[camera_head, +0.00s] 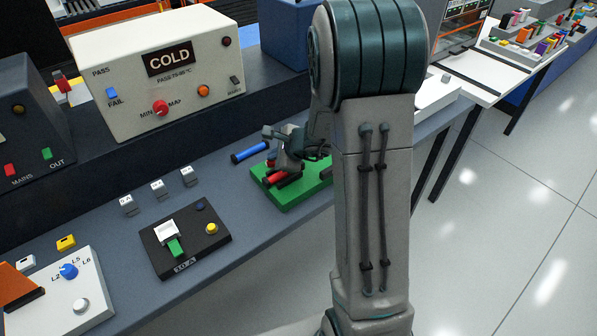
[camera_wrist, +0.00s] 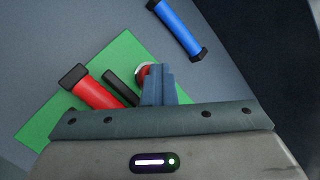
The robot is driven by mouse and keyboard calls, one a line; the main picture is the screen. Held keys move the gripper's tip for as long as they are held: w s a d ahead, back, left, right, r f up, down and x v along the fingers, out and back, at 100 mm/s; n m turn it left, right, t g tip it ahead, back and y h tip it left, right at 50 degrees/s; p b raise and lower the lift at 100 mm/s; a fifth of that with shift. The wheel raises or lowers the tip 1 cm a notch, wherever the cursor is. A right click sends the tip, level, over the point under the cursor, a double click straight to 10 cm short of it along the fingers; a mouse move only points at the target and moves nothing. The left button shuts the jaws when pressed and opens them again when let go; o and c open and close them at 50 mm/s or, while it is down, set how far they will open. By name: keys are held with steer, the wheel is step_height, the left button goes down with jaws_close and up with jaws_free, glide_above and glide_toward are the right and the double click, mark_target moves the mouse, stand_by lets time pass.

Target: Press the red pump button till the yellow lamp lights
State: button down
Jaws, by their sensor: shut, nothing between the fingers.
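In the wrist view a round red button (camera_wrist: 142,75) with a pale ring sits on a green board (camera_wrist: 45,122). My gripper's shut fingers (camera_wrist: 157,72) overlap the button's right side and hide part of it. I cannot tell whether they touch or press it. The fingers hold nothing. In the head view my gripper is over the green board (camera_head: 300,193), and the button is hidden there. A red cylinder with black ends (camera_wrist: 96,90) and a black bar (camera_wrist: 122,86) lie on the board beside the button. I cannot make out a lit yellow lamp on the board.
A blue cylinder (camera_head: 250,152) lies beyond the board. A black box marked 10 A (camera_head: 185,262) with a yellow knob (camera_head: 211,228) stands to the left. A cream "COLD" panel (camera_head: 135,100) stands behind. The bench's front edge is close to the board.

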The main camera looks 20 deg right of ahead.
steer(key=shift+f, duration=0.1)
step_height(320, 180, up, 6)
steer(key=p, duration=0.4)
steer(key=shift+r+p, duration=0.2)
steer(key=shift+p, duration=0.15)
steer(key=shift+f, duration=0.1)
stand_by(0.4)
steer(key=s+a+r+n+g+y, duration=0.1)
steer(key=s+a+r+n+g, duration=0.15)
steer(key=s+r+n, duration=0.3)
steer(key=s+a+r+n+g, duration=0.1)
steer(key=s+a+r+n, duration=0.3)
steer(key=s+n, duration=0.25)
steer(key=s+d+r+n+h, duration=0.1)
steer(key=s+d+n+h, duration=0.1)
steer(key=s, duration=0.5)
steer(key=s+d+r+n+h, duration=0.1)
steer(key=s+d+n+h, duration=0.2)
steer(key=s+n, duration=0.4)
steer(key=shift+s+d+r+g+h, duration=0.35)
steer(key=shift+s+d+g, duration=0.1)
steer(key=shift+s, duration=0.1)
